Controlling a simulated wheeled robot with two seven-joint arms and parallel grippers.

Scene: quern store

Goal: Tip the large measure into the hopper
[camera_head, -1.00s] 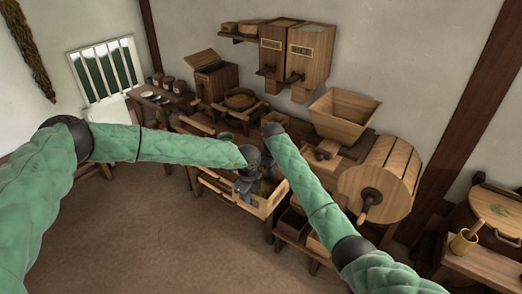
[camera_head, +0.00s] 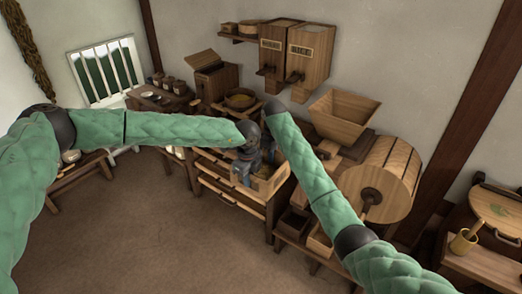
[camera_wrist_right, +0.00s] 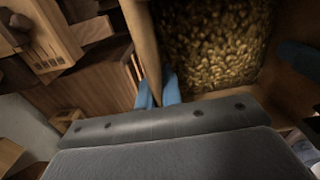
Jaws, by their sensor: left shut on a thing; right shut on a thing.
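The large measure (camera_head: 277,183) is a pale wooden box at the bench in the head view, partly hidden by my grippers and arms. In the right wrist view its wooden wall (camera_wrist_right: 143,38) and golden grain (camera_wrist_right: 215,45) inside show. My left gripper (camera_head: 241,174) is shut at its left side; the fingertips are hard to make out. My right gripper (camera_wrist_right: 160,92) is shut on the wall, with blue fingertips on both sides; in the head view it is mostly hidden. The hopper (camera_head: 342,116) is a flared wooden box, up and right of the measure.
A round wooden mill drum (camera_head: 382,180) stands right of the hopper. Two wooden bins (camera_head: 311,52) hang on the wall behind. The floor (camera_head: 150,225) in front is clear.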

